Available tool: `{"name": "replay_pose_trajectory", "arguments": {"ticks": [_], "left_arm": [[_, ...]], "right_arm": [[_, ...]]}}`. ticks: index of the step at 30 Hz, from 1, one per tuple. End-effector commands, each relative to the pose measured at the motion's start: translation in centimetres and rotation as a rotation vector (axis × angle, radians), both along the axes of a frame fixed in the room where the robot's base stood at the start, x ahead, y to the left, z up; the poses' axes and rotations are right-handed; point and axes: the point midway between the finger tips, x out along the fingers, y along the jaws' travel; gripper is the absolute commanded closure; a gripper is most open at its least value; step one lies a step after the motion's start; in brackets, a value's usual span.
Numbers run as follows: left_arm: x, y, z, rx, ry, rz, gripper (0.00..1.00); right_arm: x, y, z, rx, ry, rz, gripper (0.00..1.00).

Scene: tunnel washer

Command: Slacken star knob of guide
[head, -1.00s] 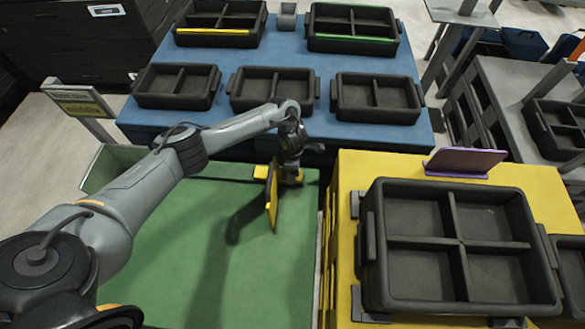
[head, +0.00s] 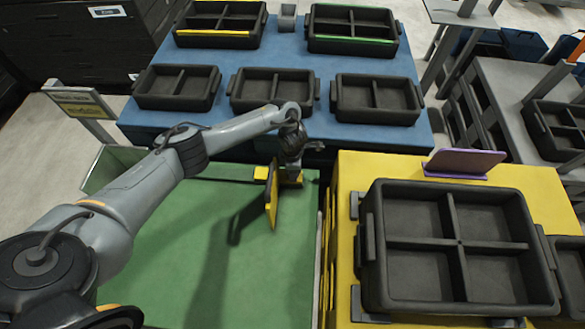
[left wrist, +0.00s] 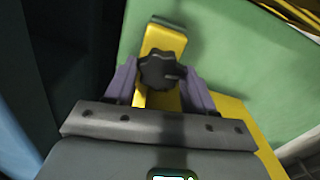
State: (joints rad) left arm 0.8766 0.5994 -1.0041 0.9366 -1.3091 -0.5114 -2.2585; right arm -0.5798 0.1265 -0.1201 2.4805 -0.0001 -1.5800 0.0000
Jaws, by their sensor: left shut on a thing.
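The black star knob (left wrist: 158,71) sits on the yellow guide (left wrist: 164,40) in the left wrist view. My left gripper (left wrist: 160,80) has a purple finger on each side of the knob and is shut on it. In the head view the yellow guide (head: 271,198) stands upright at the far right part of the green surface. My left gripper (head: 291,160) is over its far end there, and the arm's end hides the knob. My right gripper is in neither view.
The green tabletop (head: 190,260) is otherwise clear. A blue table (head: 325,65) with several black trays lies behind it. To the right, a yellow table (head: 343,195) holds a large divided black tray (head: 460,243) and a purple stand (head: 465,161).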

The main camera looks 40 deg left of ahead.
Motion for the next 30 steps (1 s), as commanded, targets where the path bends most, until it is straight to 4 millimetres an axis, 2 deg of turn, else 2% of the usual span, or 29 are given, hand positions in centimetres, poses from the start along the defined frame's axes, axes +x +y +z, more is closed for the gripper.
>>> {"name": "replay_pose_trajectory", "arguments": {"ticks": [30], "left_arm": [[0.0, -0.1, 0.3, 0.0, 0.001, 0.943, 0.77]], "right_arm": [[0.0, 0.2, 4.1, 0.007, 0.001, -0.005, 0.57]]}}
